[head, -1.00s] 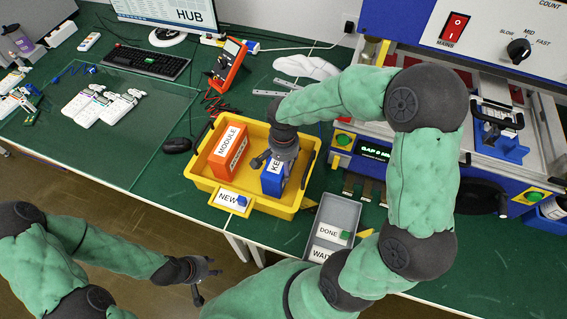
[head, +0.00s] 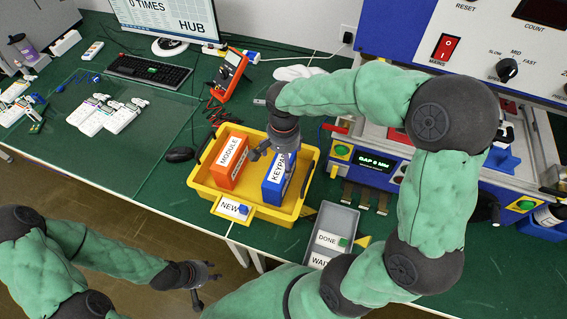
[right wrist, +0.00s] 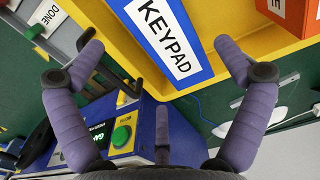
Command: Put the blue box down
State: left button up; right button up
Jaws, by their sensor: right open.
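The blue box (head: 272,190), with a white KEYPAD label, stands in the yellow tray (head: 203,181) beside the orange MODULE box (head: 228,166). My right gripper (head: 272,156) is over the blue box's upper end. In the right wrist view its fingers (right wrist: 157,48) are spread wide, with the blue box (right wrist: 155,12) beyond them and nothing between them. Its palm and fingers hide part of the box's top in the head view. My left gripper (head: 207,286) is empty, fingers apart, in front of the table edge over the floor.
A grey tray (head: 342,220) labelled DONE and WAIT stands right of the yellow tray. The press machine (head: 400,150) is behind it. A NEW tag (head: 232,208) sits at the yellow tray's front. A mouse, keyboard and orange meter (head: 230,72) lie to the left and back.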

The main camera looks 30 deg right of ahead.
jog(key=shift+r+p, duration=0.3)
jog(key=shift+r, duration=1.4)
